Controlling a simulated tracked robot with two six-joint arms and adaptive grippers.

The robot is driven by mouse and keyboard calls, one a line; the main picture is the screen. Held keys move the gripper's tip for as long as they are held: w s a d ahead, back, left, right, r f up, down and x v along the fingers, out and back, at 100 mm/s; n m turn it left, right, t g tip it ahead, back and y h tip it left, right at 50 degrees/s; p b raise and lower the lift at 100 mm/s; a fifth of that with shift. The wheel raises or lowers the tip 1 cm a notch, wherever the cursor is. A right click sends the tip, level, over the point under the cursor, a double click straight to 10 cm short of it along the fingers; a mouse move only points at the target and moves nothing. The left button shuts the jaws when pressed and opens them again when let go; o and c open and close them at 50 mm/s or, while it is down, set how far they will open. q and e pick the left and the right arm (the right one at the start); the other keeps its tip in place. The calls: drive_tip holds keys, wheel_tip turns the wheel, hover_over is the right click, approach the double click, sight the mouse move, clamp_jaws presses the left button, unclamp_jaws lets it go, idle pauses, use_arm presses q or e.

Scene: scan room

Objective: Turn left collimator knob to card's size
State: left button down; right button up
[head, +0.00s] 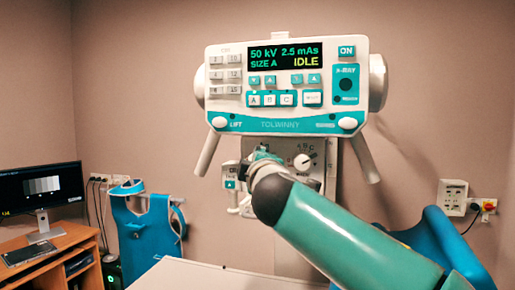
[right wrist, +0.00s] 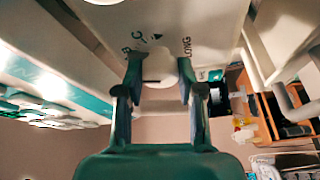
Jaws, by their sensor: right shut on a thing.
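The collimator face (head: 325,176) hangs under the teal and white control head. Its right knob (head: 302,161) is white with a dark pointer, and letters sit around it. My right gripper (head: 262,154) is at the left side of this face and hides the left knob in the head view. In the right wrist view my right gripper (right wrist: 160,75) is shut on a pale round knob (right wrist: 159,68), one finger each side. The letters B and C and the word LONG show near it; its pointer is not clear. A small card (head: 230,176) hangs left of the gripper, its print too small to read.
The control head's display (head: 286,57) reads 50 kV, 2.5 mAs, SIZE A, IDLE. Two grey handles (head: 207,154) (head: 364,159) slope down beside the collimator. A pale table top (head: 205,276) lies below. A desk with a monitor (head: 40,192) stands at the left.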

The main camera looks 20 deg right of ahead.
drive_tip(key=n+p, duration=0.1)
drive_tip(key=n+g+p, duration=0.1)
drive_tip(key=n+p, duration=0.1)
drive_tip(key=shift+a+f, duration=0.15)
drive_tip(key=shift+f, duration=0.1)
drive_tip(key=shift+w, duration=0.1)
drive_tip(key=o, duration=1.1)
drive_tip(key=shift+o, duration=0.2)
drive_tip(key=shift+r, duration=0.1)
